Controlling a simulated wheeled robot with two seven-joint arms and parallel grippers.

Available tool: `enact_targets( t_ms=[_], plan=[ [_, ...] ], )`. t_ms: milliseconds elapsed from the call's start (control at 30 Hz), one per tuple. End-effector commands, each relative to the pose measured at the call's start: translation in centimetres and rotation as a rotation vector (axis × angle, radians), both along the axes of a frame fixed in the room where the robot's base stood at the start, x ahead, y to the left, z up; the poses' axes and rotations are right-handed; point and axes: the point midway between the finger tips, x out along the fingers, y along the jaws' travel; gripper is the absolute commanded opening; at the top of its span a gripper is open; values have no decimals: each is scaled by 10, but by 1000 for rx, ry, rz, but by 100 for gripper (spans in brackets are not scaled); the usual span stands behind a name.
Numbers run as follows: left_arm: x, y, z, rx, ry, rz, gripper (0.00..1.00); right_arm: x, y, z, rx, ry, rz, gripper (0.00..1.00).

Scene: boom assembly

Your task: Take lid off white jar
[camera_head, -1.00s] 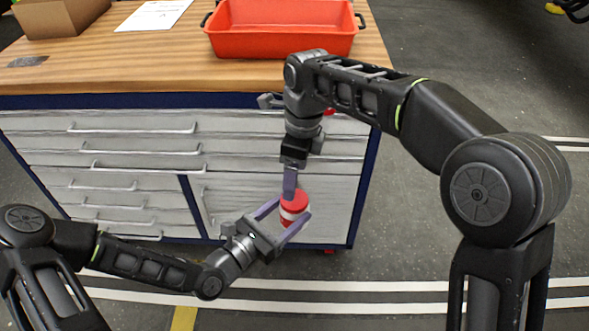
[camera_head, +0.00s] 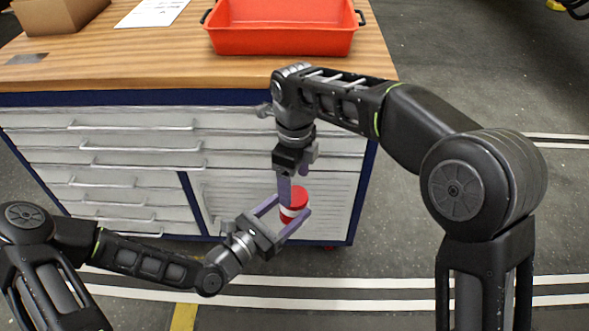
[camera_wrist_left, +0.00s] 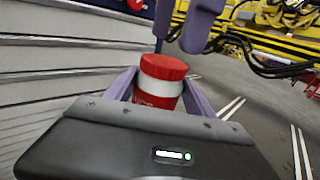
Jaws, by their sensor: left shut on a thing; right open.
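A small jar (camera_wrist_left: 160,91) with a white band, red lower label and red lid (camera_wrist_left: 164,66) is held upright between the fingers of my left gripper (camera_head: 286,222). The jar also shows in the head view (camera_head: 290,212), in front of the cabinet, with its red lid (camera_head: 294,195) on top. My right gripper (camera_head: 295,187) points down from above, its fingers at the lid's left side in the head view. In the left wrist view the right fingers (camera_wrist_left: 185,28) hang above and behind the lid, open. Whether they touch the lid is not clear.
A drawer cabinet (camera_head: 130,170) with metal handles stands behind the grippers. On its wooden top (camera_head: 150,72) are an orange-red tray (camera_head: 283,42), a paper sheet (camera_head: 152,13) and a cardboard box (camera_head: 55,15). The floor to the right is clear.

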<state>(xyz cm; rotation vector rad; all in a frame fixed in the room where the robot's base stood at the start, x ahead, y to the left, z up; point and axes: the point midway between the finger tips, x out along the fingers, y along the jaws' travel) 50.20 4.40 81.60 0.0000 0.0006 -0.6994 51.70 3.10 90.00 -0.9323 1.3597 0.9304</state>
Motion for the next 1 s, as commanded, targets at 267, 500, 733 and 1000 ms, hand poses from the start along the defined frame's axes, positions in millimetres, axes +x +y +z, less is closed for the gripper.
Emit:
enact_targets(
  t_ms=[267, 500, 733, 1000],
  plan=[
    [0, 0, 0, -1, -1, 0, 0, 0, 0, -34, 1, 1, 0, 76],
    [0, 0, 0, -1, -1, 0, 0, 0, 0, -38, 1, 0, 0, 76],
    [0, 0, 0, -1, -1, 0, 0, 0, 0, -37, 2, -1, 0, 65],
    [0, 0, 0, -1, -1, 0, 0, 0, 0, -37, 2, -1, 0, 43]
  ],
)
